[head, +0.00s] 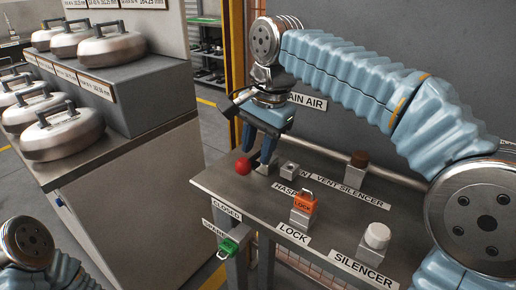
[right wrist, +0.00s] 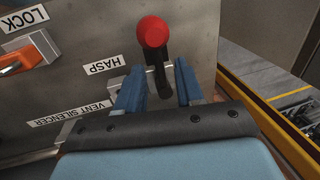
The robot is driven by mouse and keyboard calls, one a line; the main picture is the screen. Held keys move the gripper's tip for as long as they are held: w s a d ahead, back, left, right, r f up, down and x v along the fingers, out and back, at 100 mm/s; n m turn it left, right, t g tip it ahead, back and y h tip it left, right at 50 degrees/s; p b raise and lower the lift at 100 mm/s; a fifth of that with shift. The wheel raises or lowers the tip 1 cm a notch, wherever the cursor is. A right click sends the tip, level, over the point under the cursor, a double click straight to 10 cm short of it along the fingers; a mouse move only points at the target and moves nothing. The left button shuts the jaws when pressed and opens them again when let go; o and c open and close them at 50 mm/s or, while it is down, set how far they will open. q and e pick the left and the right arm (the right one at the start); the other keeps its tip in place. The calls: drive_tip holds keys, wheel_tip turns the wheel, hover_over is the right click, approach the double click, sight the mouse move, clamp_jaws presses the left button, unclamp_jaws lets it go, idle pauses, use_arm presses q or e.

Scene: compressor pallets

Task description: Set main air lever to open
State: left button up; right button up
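The main air lever has a red ball knob (head: 244,165) on a black handle at the back left of the grey bench. The knob also shows in the right wrist view (right wrist: 152,31), with the handle running down from it. My right gripper (head: 259,150) points down at the lever. In the right wrist view, its blue fingers (right wrist: 157,84) are apart on either side of the black handle, with gaps visible. A CLOSED label (head: 227,211) is at the bench's left front edge. The MAIN AIR sign is partly hidden by my right arm. My left gripper is out of view.
An orange lock (head: 304,203), a white silencer knob (head: 377,236) and a brown vent silencer knob (head: 359,158) stand on the bench. A small hasp block (head: 289,170) is close right of the lever. A green-tagged fitting (head: 230,247) hangs at the front. Metal weights fill the left stand.

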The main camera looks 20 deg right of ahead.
drive_tip(key=shift+f, duration=0.1)
clamp_jaws()
idle(1.4)
